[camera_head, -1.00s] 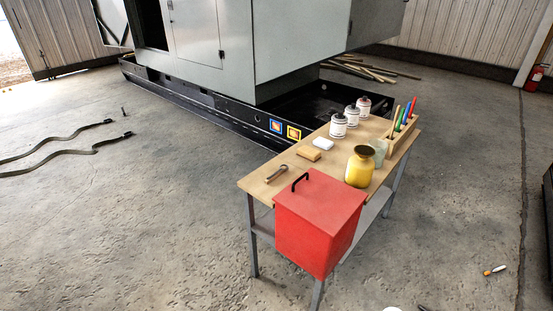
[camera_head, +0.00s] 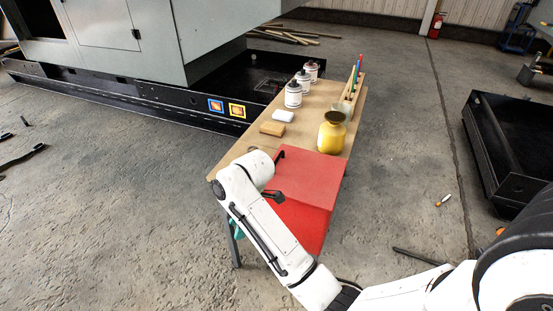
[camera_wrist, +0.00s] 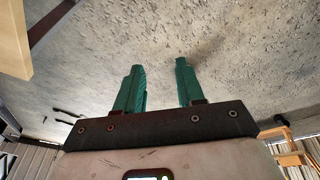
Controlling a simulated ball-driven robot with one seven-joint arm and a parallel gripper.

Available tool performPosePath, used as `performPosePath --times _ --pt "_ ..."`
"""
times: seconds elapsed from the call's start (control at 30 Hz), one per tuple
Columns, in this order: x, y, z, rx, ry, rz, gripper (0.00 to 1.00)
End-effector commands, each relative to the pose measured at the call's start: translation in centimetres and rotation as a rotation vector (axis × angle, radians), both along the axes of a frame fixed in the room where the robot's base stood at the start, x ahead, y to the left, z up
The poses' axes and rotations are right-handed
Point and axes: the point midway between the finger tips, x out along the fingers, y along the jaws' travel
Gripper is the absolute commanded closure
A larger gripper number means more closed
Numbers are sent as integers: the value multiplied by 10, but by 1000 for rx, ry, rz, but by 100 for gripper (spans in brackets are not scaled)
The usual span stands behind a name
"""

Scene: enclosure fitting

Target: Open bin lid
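The red bin (camera_head: 312,222) stands at the near end of the workbench with its red lid (camera_head: 310,178) down. A dark handle (camera_head: 280,156) shows at the lid's left side, partly hidden by my white arm. My arm reaches across the bin's left side. My gripper (camera_head: 236,229) hangs low left of the bin, mostly hidden behind my arm; only a bit of green finger shows. In the wrist view my gripper (camera_wrist: 158,68) has its two green fingers apart with nothing between them. They face bare concrete floor, and the bin cannot be made out there.
The workbench (camera_head: 240,148) carries a yellow jar (camera_head: 331,133), a tan block (camera_head: 272,129), a white block (camera_head: 283,116), several white bottles (camera_head: 293,95) and a pen rack (camera_head: 350,95). A black open tray (camera_head: 510,150) lies at right.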

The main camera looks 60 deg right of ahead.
Motion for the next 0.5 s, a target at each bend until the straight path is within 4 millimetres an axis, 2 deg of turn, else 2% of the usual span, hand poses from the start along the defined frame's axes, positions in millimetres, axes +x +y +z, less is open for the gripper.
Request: performPosePath --times 0.03,0.13,0.3,0.4,0.5 --pt "14 -33 12 -30 -23 70 62" --pt "30 -89 38 -89 -51 239 62" --pt "28 -185 83 -189 -62 490 62" --pt "18 -227 106 -231 -55 600 62" --pt "7 -256 122 -258 -45 676 62"
